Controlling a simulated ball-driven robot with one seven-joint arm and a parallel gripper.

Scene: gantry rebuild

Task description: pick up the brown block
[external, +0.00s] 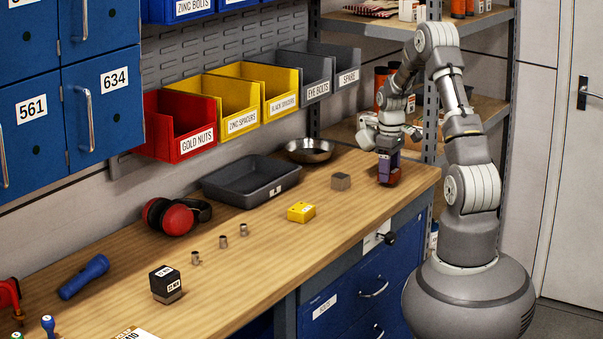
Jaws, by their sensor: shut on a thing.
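The brown block (393,177) is reddish-brown and small in the external view, near the right end of the wooden workbench. My gripper (388,167) points down over it and is shut on it. A dark purple part shows just in front of and above the block; I cannot tell whether it is a finger or a separate piece. The block is partly hidden, and I cannot tell whether it touches the bench top.
A steel bowl (310,150) and black tray (225,181) sit at the back. A shelf rack (420,150) stands behind my arm. The front middle of the bench (330,235) is clear.

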